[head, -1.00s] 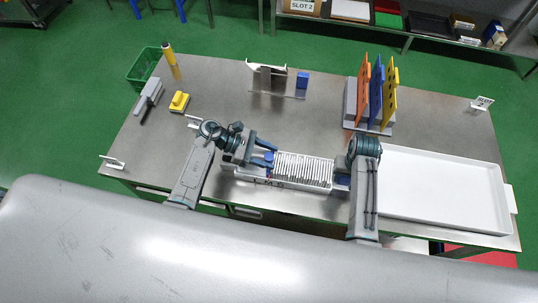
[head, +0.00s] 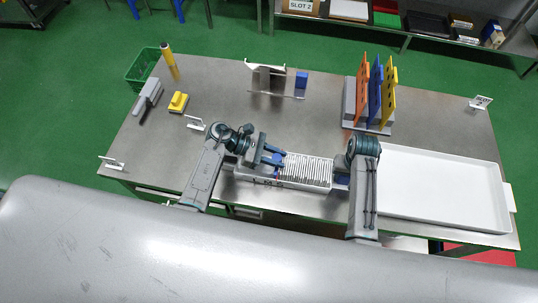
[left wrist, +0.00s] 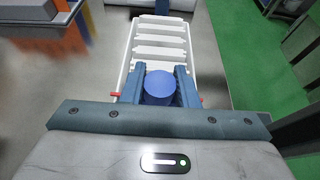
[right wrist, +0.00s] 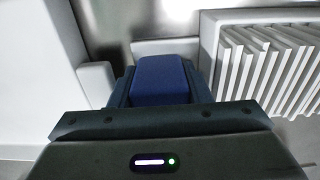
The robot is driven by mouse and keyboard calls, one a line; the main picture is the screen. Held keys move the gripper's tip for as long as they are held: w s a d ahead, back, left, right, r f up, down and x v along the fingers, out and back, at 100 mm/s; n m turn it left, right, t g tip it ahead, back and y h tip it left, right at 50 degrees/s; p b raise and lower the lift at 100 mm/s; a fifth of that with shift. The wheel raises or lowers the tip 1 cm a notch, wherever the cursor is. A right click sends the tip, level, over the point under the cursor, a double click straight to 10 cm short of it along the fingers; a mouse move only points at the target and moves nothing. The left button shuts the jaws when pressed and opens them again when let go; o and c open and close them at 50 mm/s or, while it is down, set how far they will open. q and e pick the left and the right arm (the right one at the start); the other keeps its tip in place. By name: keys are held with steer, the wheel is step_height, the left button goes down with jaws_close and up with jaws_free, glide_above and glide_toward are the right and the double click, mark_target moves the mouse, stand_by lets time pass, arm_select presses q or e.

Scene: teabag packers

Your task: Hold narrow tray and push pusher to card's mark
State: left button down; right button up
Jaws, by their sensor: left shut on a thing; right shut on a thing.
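The narrow white tray (head: 310,187) lies along the front of the table, with a row of upright white packets (head: 308,170) filling its right part. My left gripper (head: 278,157) is over the tray's left part, shut on the pusher's round blue knob (left wrist: 160,86). Small red tips (left wrist: 115,95) stick out at both sides of the tray beside the knob. My right gripper (right wrist: 160,82) is shut on a blue block handle (right wrist: 160,78) at the tray's right end. Small dark marks show on the tray's front side, too small to read.
A large white tray (head: 508,205) stands right of my right arm. Small white cards stand at the left edge (head: 112,163), near my left arm (head: 195,123) and at the back right (head: 481,102). Coloured upright boards (head: 376,90) stand behind. The middle of the table is clear.

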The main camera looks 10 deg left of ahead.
arm_select(q)
steer(key=shift+d, duration=0.7)
steer(key=c, duration=1.1)
jaws_free()
steer(key=shift+a, duration=0.1)
steer(key=v, duration=1.2)
arm_select(e)
steer(key=o, duration=1.4)
